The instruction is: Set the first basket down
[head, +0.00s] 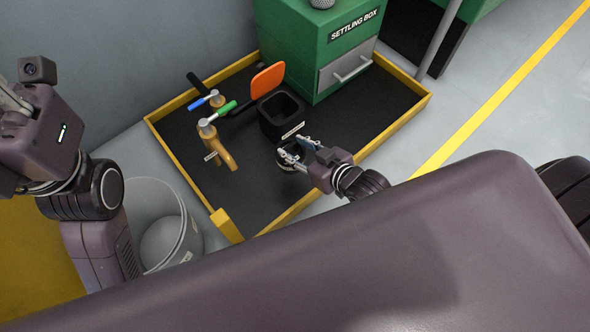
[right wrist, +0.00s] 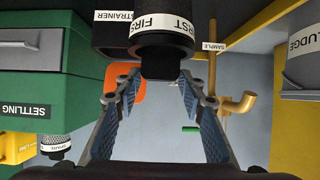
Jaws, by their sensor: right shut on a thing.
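The first basket (right wrist: 165,42) is a dark cylinder with a white FIRST label and a narrower end towards my gripper. My right gripper (right wrist: 160,92) is shut on that narrower end. In the head view the basket (head: 289,160) is a small dark shape at my right gripper (head: 302,150), over the black tray floor in front of the strainer. I cannot tell whether it touches the floor. The strainer (head: 281,116) is a black, open square housing. My left arm is at the left edge; its gripper (head: 8,100) is mostly cut off.
The yellow-rimmed tray (head: 367,150) holds the green settling box (head: 322,50), an orange paddle (head: 268,80) and a brass sample tap (head: 225,150) with coloured handles. A grey sludge bucket (head: 188,240) stands left of the tray. Bare black floor lies right of the strainer.

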